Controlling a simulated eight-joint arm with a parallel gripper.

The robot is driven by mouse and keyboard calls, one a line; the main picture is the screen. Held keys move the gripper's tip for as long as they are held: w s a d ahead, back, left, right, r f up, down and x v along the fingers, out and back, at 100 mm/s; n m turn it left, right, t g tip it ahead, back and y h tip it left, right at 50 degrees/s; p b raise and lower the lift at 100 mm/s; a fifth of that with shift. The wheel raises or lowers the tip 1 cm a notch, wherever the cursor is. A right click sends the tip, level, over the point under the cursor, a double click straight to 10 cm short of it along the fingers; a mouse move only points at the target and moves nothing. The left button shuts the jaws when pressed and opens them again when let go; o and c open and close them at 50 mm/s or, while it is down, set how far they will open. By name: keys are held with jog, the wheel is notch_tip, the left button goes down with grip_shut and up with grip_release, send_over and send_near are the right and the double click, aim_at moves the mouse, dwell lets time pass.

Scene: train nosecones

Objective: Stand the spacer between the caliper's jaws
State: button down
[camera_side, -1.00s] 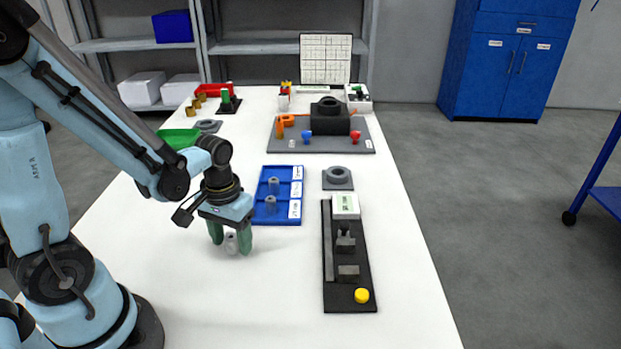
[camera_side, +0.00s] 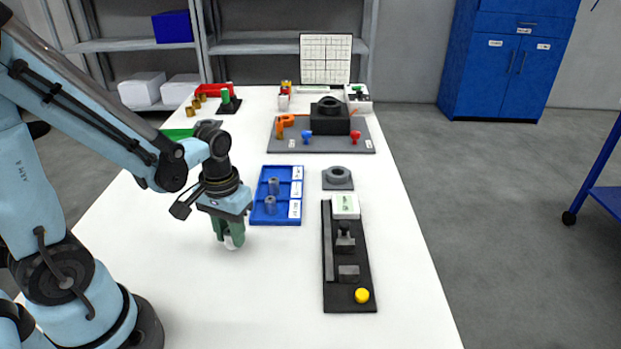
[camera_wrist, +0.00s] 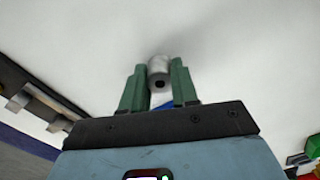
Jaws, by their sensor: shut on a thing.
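My gripper (camera_side: 230,236) has its green fingers closed on a small grey cylindrical spacer (camera_wrist: 158,72) with a hole in its end. In the side view the fingers mostly hide the spacer, and only its pale lower end shows, at or just above the white table. The caliper (camera_side: 349,258) lies to the right on a black base, with a grey rail, two dark jaw blocks (camera_side: 347,271), a white display (camera_side: 345,206) and a yellow button (camera_side: 361,295). The space between its jaws looks empty. A part of it shows at the left in the wrist view (camera_wrist: 30,95).
A grey ring block (camera_side: 337,176) sits behind the caliper. A grey fixture board (camera_side: 290,145) lies farther back. The table front is clear.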

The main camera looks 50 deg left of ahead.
notch_tip(320, 180, up, 2)
jog(key=shift+r, duration=0.25)
jog(key=s+d+r, duration=0.4)
jog(key=d+r, duration=0.2)
jog(key=d, duration=0.4)
jog(key=w+d+r, duration=0.1)
jog(key=w+d, duration=0.3)
jog(key=d, duration=0.4)
jog(key=w+d+r, duration=0.1)
jog(key=w+d, duration=0.3)
jog(key=d, duration=0.4)
send_over(348, 250)
jog(key=s+d, duration=0.2)
jog(key=f, duration=0.7)
jog(key=shift+a, duration=0.25)
jog(key=shift+f, duration=1.9)
jog(key=shift+f, duration=0.15)
jog(key=c, duration=0.9)
grip_release()
jog(key=shift+o, duration=0.2)
